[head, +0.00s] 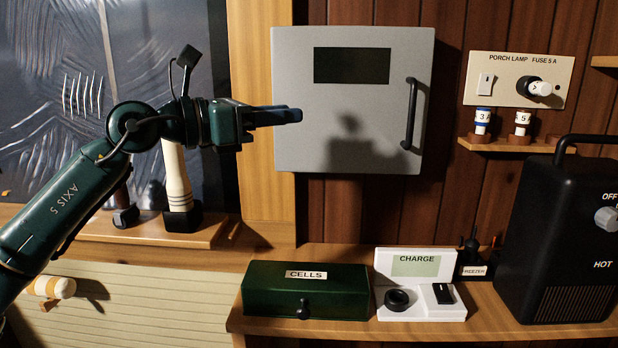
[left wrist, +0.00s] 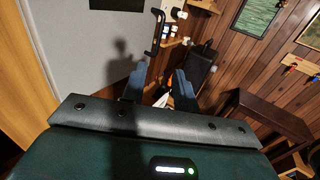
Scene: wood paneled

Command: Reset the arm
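My left arm (head: 60,200), dark green and marked AXIS 5, comes in from the left and bends at a raised elbow. Its left gripper (head: 290,116) points right, in front of the grey cabinet's left part. In the head view its fingers overlap each other side-on. In the left wrist view the gripper's (left wrist: 159,84) two blue-grey fingers stand apart with nothing between them, so it is open and empty. My right gripper is in neither view.
The shut grey cabinet (head: 290,70) has a black handle (head: 410,112). Below stand a green CELLS box (head: 262,290), a white CHARGE unit (head: 425,310) and a black heater (head: 555,220). A fuse panel (head: 480,65) hangs right. A pale, dark-based object (head: 176,180) stands behind my arm.

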